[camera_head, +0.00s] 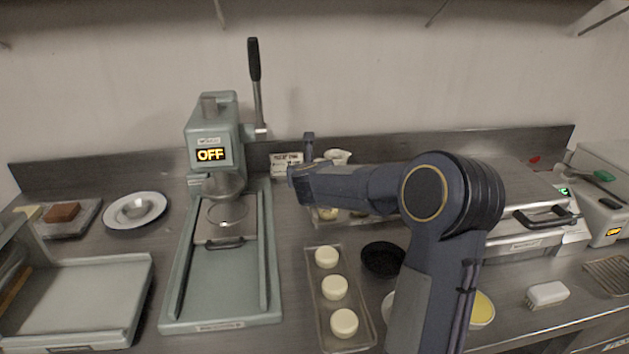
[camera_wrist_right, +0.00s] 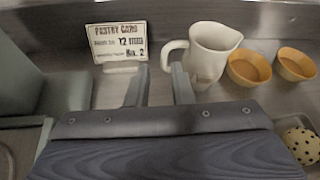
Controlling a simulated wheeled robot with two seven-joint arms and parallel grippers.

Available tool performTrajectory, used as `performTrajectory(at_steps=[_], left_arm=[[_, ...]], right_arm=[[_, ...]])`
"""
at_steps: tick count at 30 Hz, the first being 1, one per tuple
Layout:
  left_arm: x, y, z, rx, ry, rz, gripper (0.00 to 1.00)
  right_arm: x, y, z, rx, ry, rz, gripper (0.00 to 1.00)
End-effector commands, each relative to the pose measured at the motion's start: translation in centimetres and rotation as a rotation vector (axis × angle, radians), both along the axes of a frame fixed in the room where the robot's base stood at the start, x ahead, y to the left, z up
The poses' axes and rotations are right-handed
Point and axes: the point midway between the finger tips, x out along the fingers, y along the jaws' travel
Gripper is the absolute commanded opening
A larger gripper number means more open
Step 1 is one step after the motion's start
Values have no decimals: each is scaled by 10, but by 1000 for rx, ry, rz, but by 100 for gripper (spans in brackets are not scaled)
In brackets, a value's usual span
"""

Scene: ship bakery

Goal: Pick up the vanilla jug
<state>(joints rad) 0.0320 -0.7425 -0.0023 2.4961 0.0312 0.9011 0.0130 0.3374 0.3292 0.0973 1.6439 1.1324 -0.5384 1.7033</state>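The vanilla jug (camera_wrist_right: 213,52) is a cream-white pitcher standing upright on the steel counter near the back wall. Its loop handle points left in the right wrist view. In the head view the jug (camera_head: 340,156) is mostly hidden behind my right arm. My right gripper (camera_wrist_right: 161,70) is open and empty, with its two fingers apart. The handle lies just beyond the fingertips, nearer the right finger; I cannot tell whether they touch. In the head view the right gripper (camera_head: 302,168) is in front of the back ledge. My left gripper is not in view.
A pastry card (camera_wrist_right: 117,42) stands left of the jug, and two orange cups (camera_wrist_right: 249,67) stand right of it. The green press (camera_head: 215,140) reading OFF is to the left. A tray (camera_head: 318,300) of pale dough rounds and a black bowl (camera_head: 381,260) sit in front.

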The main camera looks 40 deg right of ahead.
Motion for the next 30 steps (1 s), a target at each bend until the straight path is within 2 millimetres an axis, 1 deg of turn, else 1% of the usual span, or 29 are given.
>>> performTrajectory(at_steps=[1, 4, 10, 17, 21, 29, 30], left_arm=[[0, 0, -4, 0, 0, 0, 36], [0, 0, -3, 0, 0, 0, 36], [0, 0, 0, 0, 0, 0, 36], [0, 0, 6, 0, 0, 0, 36], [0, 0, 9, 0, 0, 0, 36], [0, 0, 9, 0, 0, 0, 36], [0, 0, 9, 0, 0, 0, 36]], right_arm=[[1, -7, -11, 33, -13, -47, 20], [4, -16, -18, 66, -30, -98, 20], [18, -29, -26, 67, -31, -100, 20], [40, -45, -44, 67, -30, -98, 20], [52, -55, -49, 65, -31, -96, 20], [54, -57, -51, 65, -31, -95, 20], [54, -57, -51, 65, -31, -95, 19]])
